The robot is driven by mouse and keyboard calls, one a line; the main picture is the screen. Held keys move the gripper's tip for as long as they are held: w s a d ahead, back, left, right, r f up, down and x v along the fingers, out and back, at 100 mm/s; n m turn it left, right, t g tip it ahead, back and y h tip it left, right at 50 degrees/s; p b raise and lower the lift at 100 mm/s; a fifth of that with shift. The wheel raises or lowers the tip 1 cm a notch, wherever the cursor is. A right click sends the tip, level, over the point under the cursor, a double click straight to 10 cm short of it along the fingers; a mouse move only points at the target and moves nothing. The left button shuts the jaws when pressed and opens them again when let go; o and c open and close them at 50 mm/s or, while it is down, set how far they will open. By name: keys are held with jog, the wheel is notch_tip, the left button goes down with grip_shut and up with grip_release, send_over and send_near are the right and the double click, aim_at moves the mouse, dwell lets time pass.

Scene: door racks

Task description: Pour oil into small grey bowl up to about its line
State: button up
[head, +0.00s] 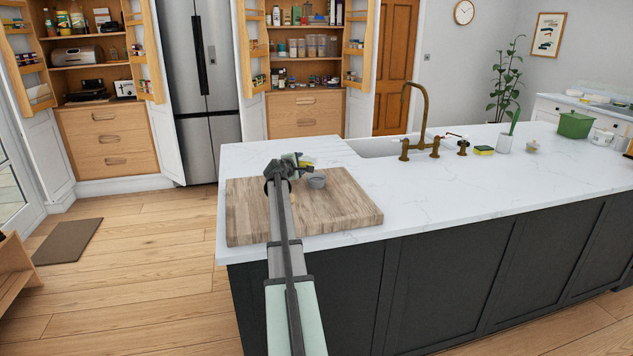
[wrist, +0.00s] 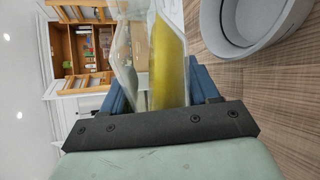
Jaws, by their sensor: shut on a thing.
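My gripper (head: 284,166) is over the wooden board, at the left end of the island. In the wrist view its blue fingers (wrist: 160,95) are shut on a clear container of yellow oil (wrist: 170,62). The container's far end is cut off by the frame, and I cannot tell its exact tilt. The small grey bowl (head: 316,181) stands on the board, just right of and below the gripper in the head view. The bowl also shows, partly cut off, at the wrist view's top right (wrist: 228,40).
The wooden board (head: 345,210) lies on the white marble island (head: 430,190). The marble between board and tap is clear.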

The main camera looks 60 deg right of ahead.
jog(key=shift+w+f+m, duration=0.15)
jog(key=shift+f+m, duration=0.25)
jog(key=shift+f, duration=0.1)
dwell(1.0)
jog(key=shift+r+m+t, duration=0.3)
jog(key=shift+r+m, duration=0.1)
dwell(1.7)
